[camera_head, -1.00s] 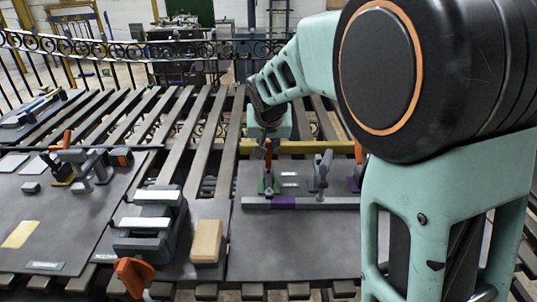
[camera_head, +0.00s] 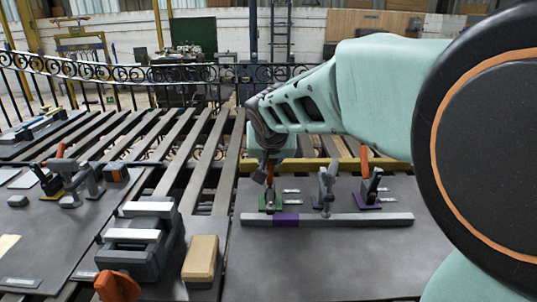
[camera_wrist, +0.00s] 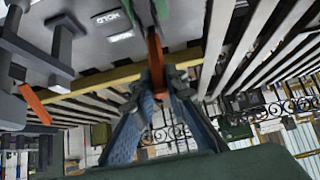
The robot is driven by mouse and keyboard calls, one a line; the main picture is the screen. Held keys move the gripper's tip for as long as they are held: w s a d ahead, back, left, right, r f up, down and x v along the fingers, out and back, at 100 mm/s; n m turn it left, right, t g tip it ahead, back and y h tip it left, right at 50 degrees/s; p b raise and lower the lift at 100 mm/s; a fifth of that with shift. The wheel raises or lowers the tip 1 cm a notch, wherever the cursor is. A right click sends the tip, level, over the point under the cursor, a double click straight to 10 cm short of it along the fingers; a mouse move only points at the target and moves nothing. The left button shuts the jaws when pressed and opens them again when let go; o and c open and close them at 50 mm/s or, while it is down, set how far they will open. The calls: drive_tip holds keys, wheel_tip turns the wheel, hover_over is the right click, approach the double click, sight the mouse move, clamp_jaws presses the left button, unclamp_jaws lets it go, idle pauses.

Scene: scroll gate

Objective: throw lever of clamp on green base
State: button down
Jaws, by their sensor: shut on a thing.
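The clamp on the green base (camera_head: 270,207) stands at the left back of the grey plate, behind a long grey bar. Its orange lever (camera_wrist: 155,52) shows in the wrist view, running down between my fingers. My gripper (camera_wrist: 161,88) is shut on this lever near its end. In the head view my gripper (camera_head: 268,168) is at the clamp's top, and the lever is partly hidden there. The clamp on the purple base (camera_head: 367,201) stands to the right with its orange lever upright.
A grey post-like fixture (camera_head: 326,188) stands between the two clamps. The grey bar (camera_head: 345,219) with a purple patch lies in front. A grey vise (camera_head: 140,240) and a tan block (camera_head: 200,258) are at left front. The plate's front is clear.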

drive_tip(key=c, duration=1.9)
unclamp_jaws()
drive_tip(key=shift+s, duration=0.1)
drive_tip(key=shift+c, duration=0.2)
wheel_tip(320, 180, up, 10)
drive_tip(key=shift+r, duration=0.1)
